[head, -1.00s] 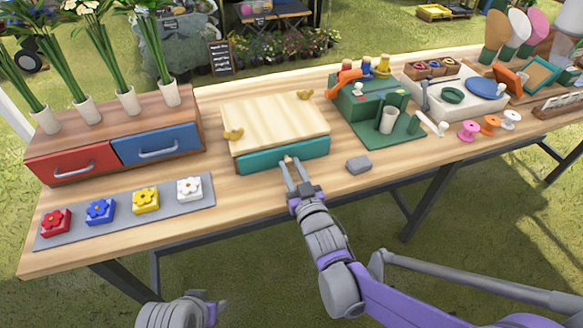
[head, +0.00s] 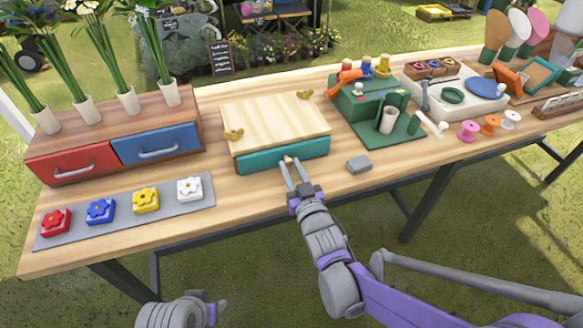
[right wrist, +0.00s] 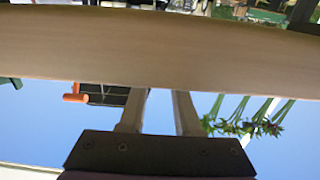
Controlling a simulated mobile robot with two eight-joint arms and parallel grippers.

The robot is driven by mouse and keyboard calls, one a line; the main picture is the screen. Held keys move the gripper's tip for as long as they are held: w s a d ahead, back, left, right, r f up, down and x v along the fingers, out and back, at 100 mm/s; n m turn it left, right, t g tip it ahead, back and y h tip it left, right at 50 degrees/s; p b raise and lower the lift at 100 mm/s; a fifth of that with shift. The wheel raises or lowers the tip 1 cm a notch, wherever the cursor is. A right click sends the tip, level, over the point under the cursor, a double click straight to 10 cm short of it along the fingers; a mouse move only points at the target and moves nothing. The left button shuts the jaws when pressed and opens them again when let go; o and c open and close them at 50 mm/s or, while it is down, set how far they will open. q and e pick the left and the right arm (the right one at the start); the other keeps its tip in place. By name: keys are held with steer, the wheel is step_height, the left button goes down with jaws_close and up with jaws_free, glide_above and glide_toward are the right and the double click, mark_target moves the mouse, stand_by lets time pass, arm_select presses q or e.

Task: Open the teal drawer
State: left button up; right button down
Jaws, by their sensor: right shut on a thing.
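The teal drawer (head: 262,161) is the front of a low box with a pale wooden top (head: 275,118), in the middle of the table in the head view. Its front looks flush or nearly flush with the box. A small pale knob (head: 289,159) shows at its upper middle. My right gripper (head: 291,168) reaches it from the front and is shut on the knob. In the right wrist view, the two fingers (right wrist: 158,108) run behind a tan wooden band, so their tips are hidden. Part of my left gripper (head: 207,306) shows low in the head view; its fingertips are unclear.
A wooden unit with red (head: 72,164) and blue (head: 157,144) drawers stands left. Flower blocks lie on a grey mat (head: 125,229). A grey block (head: 359,165) sits right of my right gripper. A green stand (head: 385,135) is further right. Bare table lies before the teal drawer.

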stand_by(0.4)
steer(key=v, duration=1.5)
steer(key=c, duration=0.6)
jaws_free()
steer(key=shift+c, duration=0.2)
